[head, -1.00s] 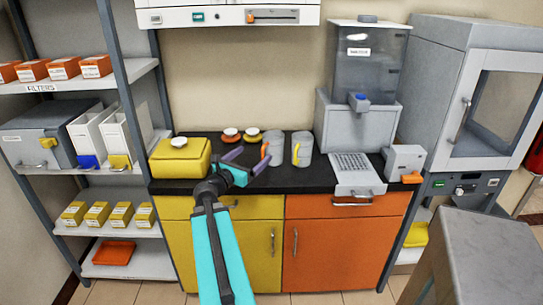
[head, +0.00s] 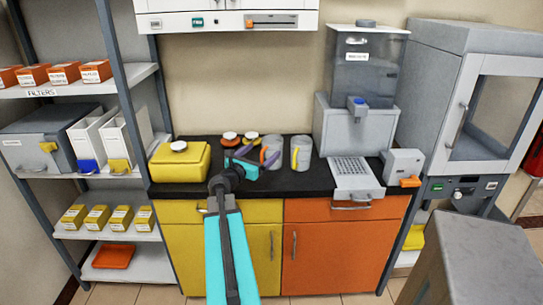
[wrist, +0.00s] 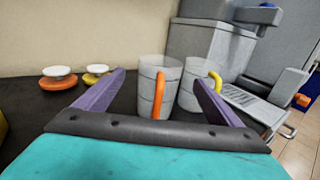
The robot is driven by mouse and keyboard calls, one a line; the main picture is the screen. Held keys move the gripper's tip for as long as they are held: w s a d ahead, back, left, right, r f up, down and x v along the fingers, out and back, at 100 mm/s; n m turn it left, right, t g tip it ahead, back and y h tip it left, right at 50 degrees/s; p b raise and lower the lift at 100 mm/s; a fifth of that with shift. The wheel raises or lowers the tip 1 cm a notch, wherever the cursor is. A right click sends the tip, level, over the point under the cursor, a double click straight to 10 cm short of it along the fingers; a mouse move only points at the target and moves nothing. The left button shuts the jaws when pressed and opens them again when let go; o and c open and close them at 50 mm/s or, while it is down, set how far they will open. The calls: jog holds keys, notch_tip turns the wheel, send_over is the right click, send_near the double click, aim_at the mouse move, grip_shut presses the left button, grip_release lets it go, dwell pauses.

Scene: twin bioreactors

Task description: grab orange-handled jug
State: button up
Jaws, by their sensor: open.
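The orange-handled jug (wrist: 150,92) is a grey, cloudy cylinder standing on the black counter. Its orange handle (wrist: 159,95) faces my gripper in the wrist view. In the head view the jug (head: 274,146) stands just right of my gripper (head: 248,152), partly behind a finger. My gripper also fills the lower wrist view (wrist: 155,85), with its two purple fingers wide apart and nothing held.
Two white-topped lids, one orange (wrist: 58,83) and one yellow (wrist: 95,79), lie left of the jugs. A yellow box (head: 180,165) sits at the counter's left end. A grey dispenser (head: 350,130) with a grated tray (head: 354,170) stands to the right.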

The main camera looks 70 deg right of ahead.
aim_at(267, 147)
jog(key=shift+s+d, duration=0.2)
jog(key=shift+d, duration=0.85)
jog(key=shift+s+d+r+p, duration=0.15)
jog(key=shift+d+p, duration=0.1)
jog(key=shift+d, duration=0.6)
jog(key=shift+s+d+f+p, duration=0.1)
jog(key=shift+s+d+p, duration=0.15)
jog(key=shift+d, duration=0.6)
jog(key=shift+s+d+r+p, duration=0.1)
jog(key=shift+d+p, duration=0.2)
jog(key=shift+d, duration=0.55)
jog(key=c, duration=1.4)
